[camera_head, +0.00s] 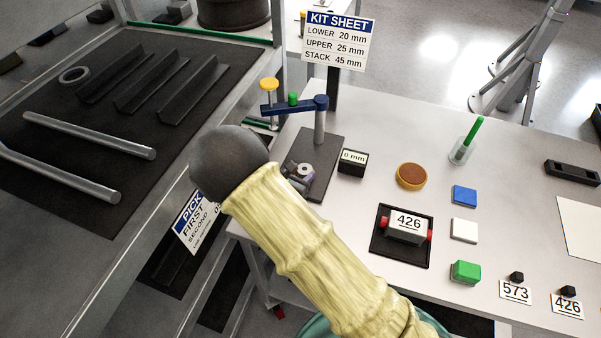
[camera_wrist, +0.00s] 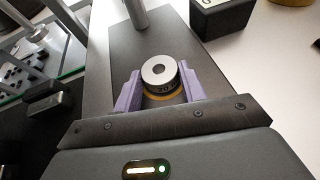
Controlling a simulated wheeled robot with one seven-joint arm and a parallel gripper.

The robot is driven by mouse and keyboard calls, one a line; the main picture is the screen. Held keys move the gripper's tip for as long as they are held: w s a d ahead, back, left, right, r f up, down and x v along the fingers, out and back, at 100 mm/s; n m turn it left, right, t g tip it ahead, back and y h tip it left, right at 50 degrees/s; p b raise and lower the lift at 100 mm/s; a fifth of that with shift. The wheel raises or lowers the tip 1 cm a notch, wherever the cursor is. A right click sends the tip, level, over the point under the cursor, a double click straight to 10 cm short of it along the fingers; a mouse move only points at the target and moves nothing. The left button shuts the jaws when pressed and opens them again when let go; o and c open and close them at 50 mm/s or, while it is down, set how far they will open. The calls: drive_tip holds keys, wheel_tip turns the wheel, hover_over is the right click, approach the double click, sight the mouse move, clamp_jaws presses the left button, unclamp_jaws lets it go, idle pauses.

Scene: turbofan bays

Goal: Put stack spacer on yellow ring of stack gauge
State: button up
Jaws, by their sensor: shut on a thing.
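The stack spacer (camera_wrist: 160,68) is a short silvery cylinder with a centre hole and dark markings on its side. My gripper (camera_wrist: 160,82) is shut on it, with a purple finger on each side. It also shows in the head view (camera_head: 306,169), over the dark base of the stack gauge. Part of the yellow ring (camera_wrist: 166,96) shows just under the spacer; I cannot tell whether they touch. The stack gauge (camera_head: 321,125) has a grey post, a blue arm, a green button and a yellow knob. Its display (camera_head: 353,160) reads 0 mm.
A KIT SHEET sign (camera_head: 338,40) stands behind the gauge. To the right are a brown round pad (camera_head: 410,175), a tray with a 426 block (camera_head: 407,224) and coloured blocks. A dark-matted bench (camera_head: 190,110) with rods and angle bars is at left.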

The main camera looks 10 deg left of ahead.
drive_tip(key=o, duration=1.1)
drive_tip(key=shift+f, duration=0.1)
drive_tip(key=shift+r, duration=0.25)
drive_tip(key=shift+s+a, duration=0.2)
drive_tip(key=shift+s, duration=0.15)
drive_tip(key=b+v, duration=0.1)
drive_tip(key=v, duration=1)
drive_tip(key=shift+s+b, duration=0.15)
drive_tip(key=shift+b, duration=0.15)
